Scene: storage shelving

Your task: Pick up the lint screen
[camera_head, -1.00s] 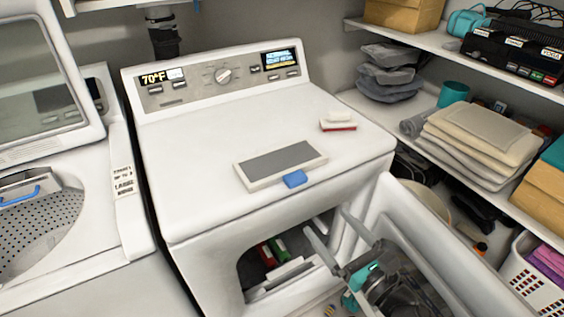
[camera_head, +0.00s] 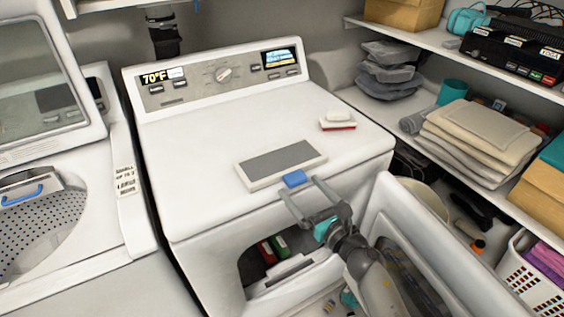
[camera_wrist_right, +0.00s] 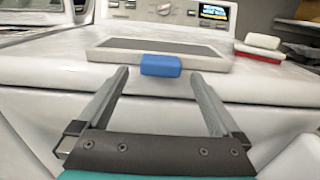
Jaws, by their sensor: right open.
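The lint screen (camera_head: 282,163) lies flat on top of the dryer, a grey mesh panel in a white frame with a blue handle (camera_head: 295,178) at its front edge. It also shows in the right wrist view (camera_wrist_right: 115,48), with the blue handle (camera_wrist_right: 160,65) straight ahead. My right gripper (camera_head: 299,187) is open at the dryer's front top edge, its two fingers pointing at the handle, one on each side. In the wrist view the space between the fingers (camera_wrist_right: 160,82) is empty and the handle lies just beyond the tips. My left gripper is not in view.
The dryer top (camera_head: 210,150) is otherwise mostly clear, with a red-and-white brush (camera_head: 338,121) at the right. The dryer door (camera_head: 400,215) hangs open beside my right arm. A washer (camera_head: 90,235) with its lid up stands left. Shelves with folded towels (camera_head: 490,130) are at the right.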

